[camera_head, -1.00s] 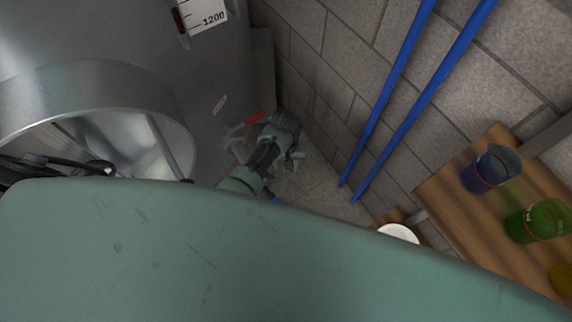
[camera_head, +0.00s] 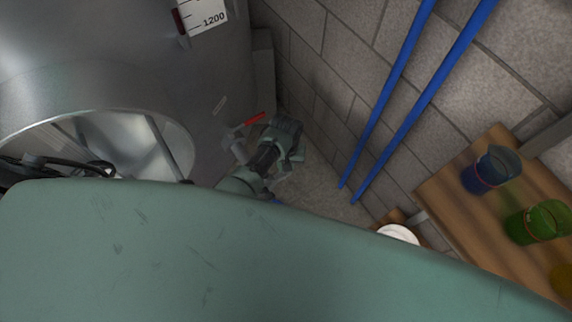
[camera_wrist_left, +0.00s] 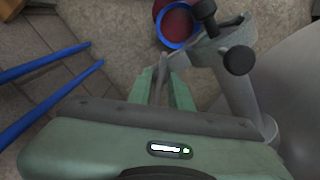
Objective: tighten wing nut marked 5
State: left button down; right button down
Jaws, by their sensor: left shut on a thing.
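My left gripper (camera_head: 290,152) is low beside the steel tank, partly hidden behind my own green body. In the left wrist view its two green fingers (camera_wrist_left: 162,82) are shut on a thin grey piece (camera_wrist_left: 160,76), of which only a narrow part shows. I cannot tell whether this piece is a wing nut, and I can read no number 5 in either view. A grey pipe fitting with black knobs (camera_wrist_left: 238,60) stands just right of the fingers. My right gripper is not in view.
The tank (camera_head: 215,60) has a wide round opening (camera_head: 188,140) at left. A red handle (camera_head: 254,119) is close to the gripper. Two blue pipes (camera_head: 400,105) run along the block wall. A wooden shelf (camera_head: 450,190) at right holds coloured beakers. A blue-rimmed red round thing (camera_wrist_left: 178,25) lies beyond the fingers.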

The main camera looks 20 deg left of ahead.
pick_arm(q)
jog(key=shift+r+m+p, duration=0.15)
jog(key=shift+m+p, duration=0.55)
jog(key=shift+m, duration=0.3)
jog(key=m+p, duration=0.1)
jog(key=m, duration=0.1)
jog(key=shift+m, duration=0.3)
jog(key=shift+m+p, duration=0.6)
jog(key=shift+m, duration=1.8)
jog(key=shift+m+p, duration=0.3)
jog(key=c, duration=1.3)
grip_release()
